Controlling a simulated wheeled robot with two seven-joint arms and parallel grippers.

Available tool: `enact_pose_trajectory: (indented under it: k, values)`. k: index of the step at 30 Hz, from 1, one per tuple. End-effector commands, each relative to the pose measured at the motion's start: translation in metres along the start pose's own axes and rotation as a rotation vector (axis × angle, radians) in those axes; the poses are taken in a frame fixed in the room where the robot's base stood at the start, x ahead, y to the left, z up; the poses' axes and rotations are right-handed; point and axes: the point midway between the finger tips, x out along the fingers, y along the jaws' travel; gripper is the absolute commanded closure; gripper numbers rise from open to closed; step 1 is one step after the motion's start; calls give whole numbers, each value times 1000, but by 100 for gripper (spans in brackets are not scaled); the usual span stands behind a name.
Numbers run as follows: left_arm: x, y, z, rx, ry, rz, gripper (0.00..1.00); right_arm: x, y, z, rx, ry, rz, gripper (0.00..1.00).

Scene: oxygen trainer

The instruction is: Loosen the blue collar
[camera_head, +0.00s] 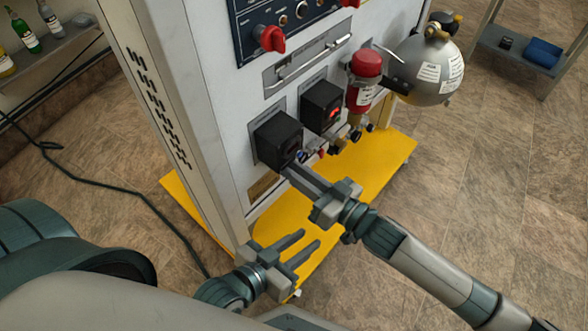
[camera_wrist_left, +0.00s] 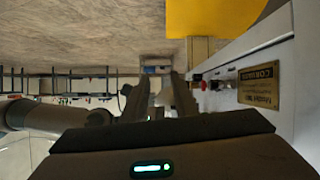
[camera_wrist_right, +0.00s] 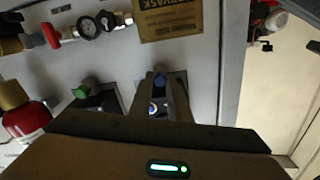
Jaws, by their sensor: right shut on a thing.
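The blue collar (camera_wrist_right: 160,80) shows in the right wrist view, low on the white panel, between the fingers of my right gripper (camera_wrist_right: 159,102). The fingers are shut on it and hide part of it. In the head view my right gripper (camera_head: 287,170) reaches in from the right, its fingertips just below the nearer black box (camera_head: 278,138); I cannot make out the collar there. My left gripper (camera_head: 310,238) is open and empty, lower and in front of the panel, over the yellow base. Its fingers also show in the left wrist view (camera_wrist_left: 160,92).
A green cap (camera_wrist_right: 80,91) sits beside the blue collar. Gauges and a red-handled valve (camera_wrist_right: 50,36) line the panel near a brass plate (camera_wrist_right: 170,18). A red bottle (camera_head: 366,65) and grey sphere (camera_head: 430,70) stand at the right. The yellow base (camera_head: 375,165) lies below.

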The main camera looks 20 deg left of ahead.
Motion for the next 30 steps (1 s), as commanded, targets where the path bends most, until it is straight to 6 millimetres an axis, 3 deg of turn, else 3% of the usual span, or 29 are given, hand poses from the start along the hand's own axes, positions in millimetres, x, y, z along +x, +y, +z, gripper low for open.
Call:
enact_pose_trajectory:
  k: [5, 18, 30]
  values:
    - [-1, 0, 5, -7, -32, -1, 74, 0, 0, -1, -19, 0, 0, 100]
    - [-25, -15, 60, -49, -352, -30, 74, 0, -1, -2, -189, -1, 0, 100]
    - [-42, -38, 74, -24, -512, -92, 74, 0, 0, -2, -468, -1, 0, 100]
